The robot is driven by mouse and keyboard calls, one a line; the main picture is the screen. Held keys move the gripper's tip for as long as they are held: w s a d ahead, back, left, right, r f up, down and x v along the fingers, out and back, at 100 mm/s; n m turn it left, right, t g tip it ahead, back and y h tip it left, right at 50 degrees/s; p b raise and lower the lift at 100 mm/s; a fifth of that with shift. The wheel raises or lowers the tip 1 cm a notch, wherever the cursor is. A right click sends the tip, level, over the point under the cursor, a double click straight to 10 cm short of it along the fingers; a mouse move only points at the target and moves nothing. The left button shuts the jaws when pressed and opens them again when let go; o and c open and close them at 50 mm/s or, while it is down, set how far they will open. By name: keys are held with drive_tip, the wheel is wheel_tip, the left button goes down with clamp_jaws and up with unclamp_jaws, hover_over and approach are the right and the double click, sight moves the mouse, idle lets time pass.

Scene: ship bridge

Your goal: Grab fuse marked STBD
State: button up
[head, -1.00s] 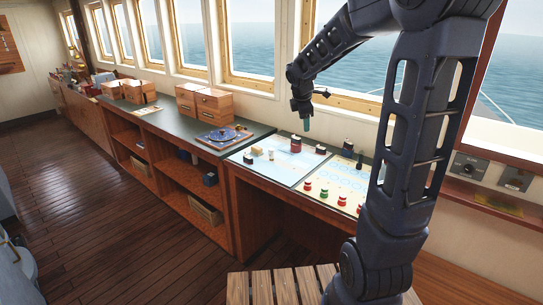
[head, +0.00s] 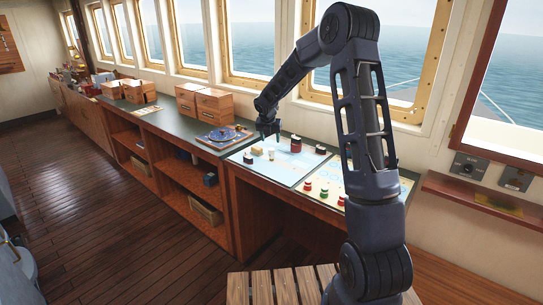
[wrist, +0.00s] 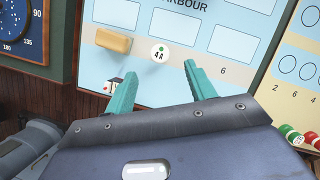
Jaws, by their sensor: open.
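No marking reading STBD is legible in either view. A small white round piece with a green dot and "4A" on top (wrist: 160,53) stands on the light-blue HARBOUR board (wrist: 190,85). It lies just beyond my fingertips, between their lines, and is not held. My gripper (wrist: 160,71) is open and empty, its teal fingers apart.
A tan block (wrist: 113,41) lies left of the white piece. A small dark, red and white item (wrist: 115,87) is partly hidden by my left finger. Dark and red round pieces (head: 296,144) stand farther back. A blue dial (head: 224,136) lies left of the boards.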

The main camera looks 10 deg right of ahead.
sight(271, 149)
drive_tip(key=x, duration=1)
drive_tip(key=shift+w+f, duration=0.1)
drive_tip(key=shift+f, duration=0.25)
drive_tip(key=c, duration=1.1)
